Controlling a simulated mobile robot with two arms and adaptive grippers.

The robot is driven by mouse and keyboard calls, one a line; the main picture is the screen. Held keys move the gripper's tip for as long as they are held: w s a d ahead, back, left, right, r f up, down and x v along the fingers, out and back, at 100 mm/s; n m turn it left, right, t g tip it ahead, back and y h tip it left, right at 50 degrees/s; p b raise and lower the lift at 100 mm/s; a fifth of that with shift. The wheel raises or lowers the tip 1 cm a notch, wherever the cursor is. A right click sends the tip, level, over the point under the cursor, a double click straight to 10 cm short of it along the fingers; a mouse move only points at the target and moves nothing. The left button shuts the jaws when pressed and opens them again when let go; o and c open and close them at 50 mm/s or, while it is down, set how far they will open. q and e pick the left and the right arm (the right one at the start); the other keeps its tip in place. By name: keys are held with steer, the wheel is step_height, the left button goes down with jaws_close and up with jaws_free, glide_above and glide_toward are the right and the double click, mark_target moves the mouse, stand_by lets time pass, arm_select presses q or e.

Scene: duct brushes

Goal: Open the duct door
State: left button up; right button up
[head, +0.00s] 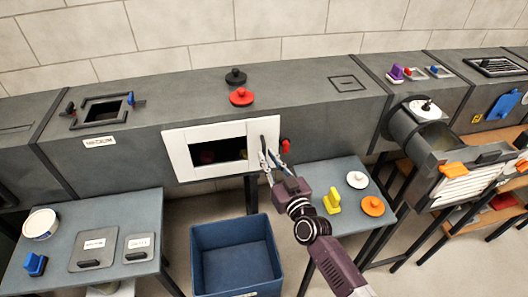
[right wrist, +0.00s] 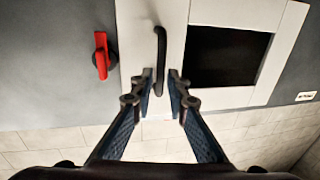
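The duct door is a white panel (head: 256,134) in a white frame on the front of the grey duct. It has a black vertical handle (head: 263,144), seen also in the right wrist view (right wrist: 160,57). Left of the handle in the head view is a dark rectangular opening or window (head: 215,151). A red latch (head: 286,146) is just right of the frame; it also shows in the right wrist view (right wrist: 101,56). My right gripper (head: 270,161) is open at the handle's lower part, fingertips (right wrist: 161,76) on either side, contact unclear. My left gripper is not in view.
A blue bin (head: 236,226) stands on the floor below the door. Side tables (head: 148,205) (head: 322,172) flank it, holding plates, knobs and blocks. Black and red knobs (head: 241,97) sit on the duct top. Dim reddish and green shapes show in the dark area.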

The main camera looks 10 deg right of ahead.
mark_target(264, 152)
steer(key=shift+x, duration=1.65)
jaws_close()
